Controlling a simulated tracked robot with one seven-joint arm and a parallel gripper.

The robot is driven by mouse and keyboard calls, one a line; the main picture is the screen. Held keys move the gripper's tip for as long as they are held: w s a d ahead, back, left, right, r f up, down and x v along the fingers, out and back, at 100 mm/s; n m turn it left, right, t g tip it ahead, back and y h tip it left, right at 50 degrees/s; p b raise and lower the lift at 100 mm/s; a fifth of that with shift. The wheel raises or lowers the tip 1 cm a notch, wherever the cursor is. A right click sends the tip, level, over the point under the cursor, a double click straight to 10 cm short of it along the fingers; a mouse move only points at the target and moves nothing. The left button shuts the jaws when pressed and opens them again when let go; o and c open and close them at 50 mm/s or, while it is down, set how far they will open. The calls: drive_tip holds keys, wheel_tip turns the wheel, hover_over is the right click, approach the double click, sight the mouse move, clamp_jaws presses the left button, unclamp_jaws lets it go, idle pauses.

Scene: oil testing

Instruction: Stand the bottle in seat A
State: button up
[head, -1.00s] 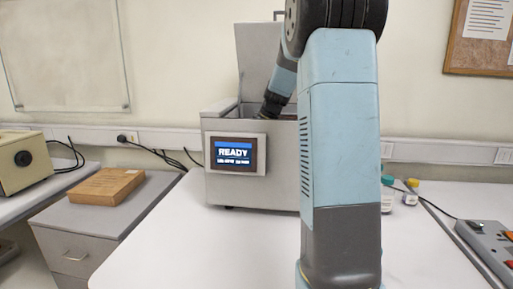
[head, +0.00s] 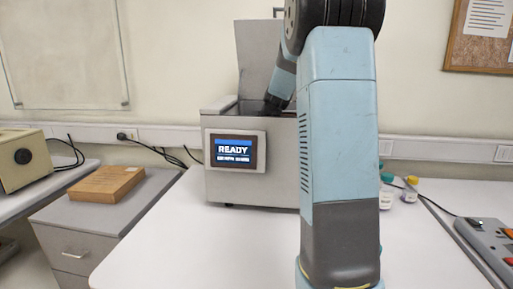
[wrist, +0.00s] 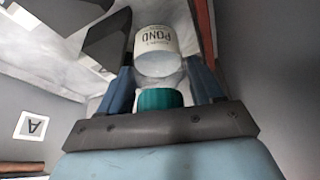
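The bottle (wrist: 157,42) has a white label with dark lettering and a teal cap (wrist: 160,98). In the wrist view it lies between the two fingers of my gripper (wrist: 160,78), which look shut on it. Its base is hidden. A white plate with the letter A (wrist: 36,126) is at the left of the wrist view. I cannot make out the seat itself. In the head view my gripper reaches into the open top of the grey tester (head: 225,188), and the tester's front wall hides the fingertips and bottle.
Dark angular blocks (wrist: 108,38) stand close to the left finger in the wrist view, with a grey wall (wrist: 265,70) at right. The tester's screen (head: 234,151) reads READY. Bottles with teal and yellow caps (head: 410,189) stand right of my arm. The front table is clear.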

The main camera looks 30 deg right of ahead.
drive_tip(key=o, duration=0.4)
drive_tip(key=shift+r, duration=0.4)
drive_tip(key=v, duration=1.2)
drive_tip(key=shift+r, duration=0.25)
drive_tip(key=shift+d, duration=0.1)
